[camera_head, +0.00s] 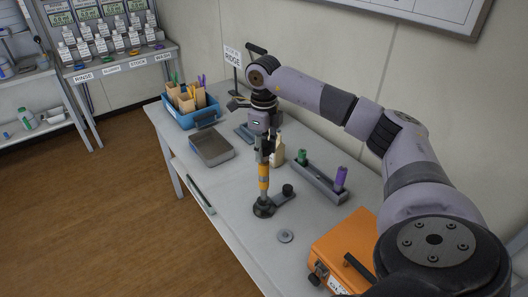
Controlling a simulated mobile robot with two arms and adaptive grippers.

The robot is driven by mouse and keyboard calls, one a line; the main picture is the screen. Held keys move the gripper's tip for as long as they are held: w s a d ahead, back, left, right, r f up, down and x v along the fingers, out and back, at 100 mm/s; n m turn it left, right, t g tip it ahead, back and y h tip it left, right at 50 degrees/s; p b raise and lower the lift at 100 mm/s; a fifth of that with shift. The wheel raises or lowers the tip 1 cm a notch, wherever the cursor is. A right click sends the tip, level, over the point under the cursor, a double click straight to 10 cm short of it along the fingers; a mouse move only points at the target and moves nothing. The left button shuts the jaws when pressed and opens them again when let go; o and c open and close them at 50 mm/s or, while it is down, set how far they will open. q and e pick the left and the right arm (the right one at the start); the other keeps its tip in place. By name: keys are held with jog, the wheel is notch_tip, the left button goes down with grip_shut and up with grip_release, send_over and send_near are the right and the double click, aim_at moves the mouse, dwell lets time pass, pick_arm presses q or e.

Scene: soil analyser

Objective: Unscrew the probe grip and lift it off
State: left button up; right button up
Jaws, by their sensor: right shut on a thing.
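The probe (264,190) stands upright on the table in a round dark base. Its orange shaft shows a pale band in the middle. My right gripper (264,156) points down from above and is shut on the top of the probe. The gripper fingers hide the uppermost part of the probe, so I cannot make out the grip's edges. The base (264,208) has a flat arm leading right to a small black knob (287,189). My left gripper is not in view.
A grey rack (318,184) with a green and a purple capped item stands right of the probe. An orange case (345,250) is at front right, a small grey disc (286,236) in front. A grey tray (212,148) and blue bin (190,110) lie to the left.

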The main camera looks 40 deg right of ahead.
aim_at(264, 144)
jog(key=shift+r+p, duration=1.7)
jog(key=shift+r, duration=0.45)
